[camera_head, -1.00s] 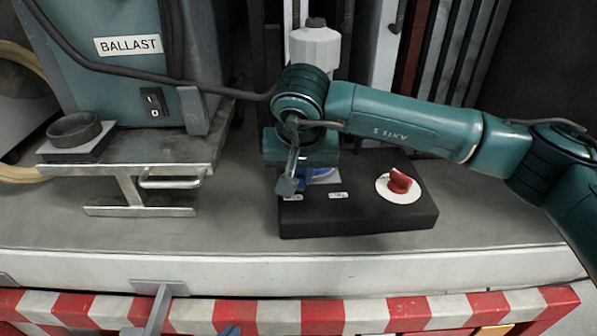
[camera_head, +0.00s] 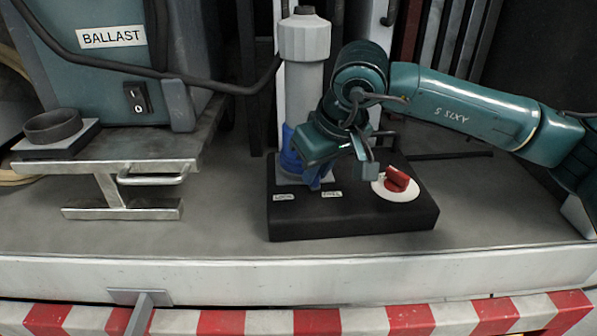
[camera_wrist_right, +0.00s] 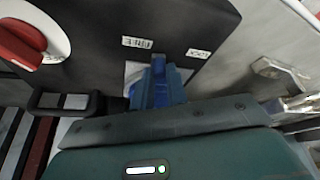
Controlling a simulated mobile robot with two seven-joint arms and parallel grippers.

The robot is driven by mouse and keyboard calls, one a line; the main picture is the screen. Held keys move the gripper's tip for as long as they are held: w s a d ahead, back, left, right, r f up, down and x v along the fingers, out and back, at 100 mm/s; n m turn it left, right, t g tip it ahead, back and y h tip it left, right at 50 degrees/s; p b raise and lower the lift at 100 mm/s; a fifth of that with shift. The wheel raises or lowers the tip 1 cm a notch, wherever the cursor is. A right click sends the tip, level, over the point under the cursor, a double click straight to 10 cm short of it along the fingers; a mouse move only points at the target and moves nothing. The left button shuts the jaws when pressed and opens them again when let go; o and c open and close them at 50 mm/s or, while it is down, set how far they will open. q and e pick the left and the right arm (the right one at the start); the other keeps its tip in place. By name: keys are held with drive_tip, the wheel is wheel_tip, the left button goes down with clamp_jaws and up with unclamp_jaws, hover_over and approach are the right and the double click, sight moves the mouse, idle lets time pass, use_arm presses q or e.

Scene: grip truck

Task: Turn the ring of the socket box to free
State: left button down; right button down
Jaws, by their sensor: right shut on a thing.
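The black socket box (camera_head: 350,220) sits on the grey deck. A grey plug (camera_head: 303,95) stands upright in it, with the blue ring (camera_head: 290,158) around its base. The labels LOCK (camera_head: 284,197) and FREE (camera_head: 331,193) are on the box top in front of it. My right gripper (camera_head: 342,170) is at the ring's right side, shut on the ring and partly covering it. In the right wrist view, the ring's blue lug (camera_wrist_right: 160,85) points between FREE (camera_wrist_right: 137,42) and LOCK (camera_wrist_right: 198,53), nearer FREE. My left gripper is not in view.
A red switch (camera_head: 398,180) on a white disc is at the box's right, close to my right gripper. A BALLAST unit (camera_head: 95,75) and a metal bracket with a handle (camera_head: 150,178) stand at the left. The deck between bracket and box is clear.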

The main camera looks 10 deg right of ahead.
idle(0.4)
drive_tip(key=c, duration=1.4)
unclamp_jaws()
drive_tip(key=v, duration=1.3)
drive_tip(key=shift+s+d+p, duration=0.1)
drive_tip(key=shift+s+p, duration=0.05)
drive_tip(key=shift+p, duration=0.25)
